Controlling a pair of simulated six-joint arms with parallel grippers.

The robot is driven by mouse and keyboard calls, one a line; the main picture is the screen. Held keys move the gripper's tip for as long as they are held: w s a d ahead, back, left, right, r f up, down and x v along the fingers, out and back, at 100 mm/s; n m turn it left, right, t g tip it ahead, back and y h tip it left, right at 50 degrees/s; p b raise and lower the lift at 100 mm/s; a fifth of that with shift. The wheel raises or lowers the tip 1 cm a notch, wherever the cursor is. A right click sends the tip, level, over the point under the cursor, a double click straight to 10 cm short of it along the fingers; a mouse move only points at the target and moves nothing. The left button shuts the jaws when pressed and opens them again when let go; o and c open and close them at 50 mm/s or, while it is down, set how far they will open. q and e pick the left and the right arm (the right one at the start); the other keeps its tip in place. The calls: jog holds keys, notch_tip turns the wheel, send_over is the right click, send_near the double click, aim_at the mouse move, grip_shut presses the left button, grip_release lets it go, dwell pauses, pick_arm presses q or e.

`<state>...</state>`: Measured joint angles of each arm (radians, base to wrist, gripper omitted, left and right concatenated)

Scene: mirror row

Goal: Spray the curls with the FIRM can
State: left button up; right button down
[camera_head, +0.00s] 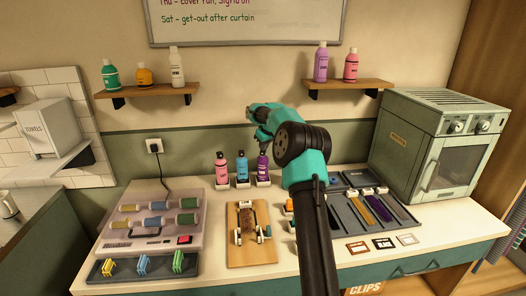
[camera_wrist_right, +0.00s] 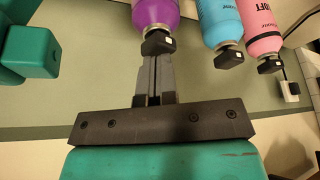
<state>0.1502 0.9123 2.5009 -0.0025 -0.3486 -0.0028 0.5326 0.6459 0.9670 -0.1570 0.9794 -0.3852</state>
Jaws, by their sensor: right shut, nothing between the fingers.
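Three spray cans stand in a row at the back of the counter: pink (camera_head: 220,170), blue (camera_head: 242,170) and purple (camera_head: 262,165). In the right wrist view the purple (camera_wrist_right: 158,14), blue (camera_wrist_right: 222,20) and pink (camera_wrist_right: 260,25) cans appear upside down, with dark nozzles. The pink label partly reads "OFT"; I cannot read FIRM on any. My right gripper (camera_wrist_right: 153,62) is shut and empty, its fingertips close to the purple can's nozzle; contact is unclear. The brown curls (camera_head: 248,217) lie on a wooden board (camera_head: 252,256) in front of the cans. My left gripper is not in view.
A case of rollers (camera_head: 152,220) and a clip tray (camera_head: 150,267) lie left of the board. A comb tray (camera_head: 407,222) lies right, before a metal cabinet (camera_head: 435,145). Wall shelves (camera_head: 147,90) hold bottles. My right arm crosses the counter's middle.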

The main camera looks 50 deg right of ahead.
jog(key=shift+r, duration=3.5)
jog(key=shift+f, duration=0.1)
jog(key=shift+f, duration=2.8)
jog(key=shift+f, duration=0.4)
jog(key=shift+r, duration=2.55)
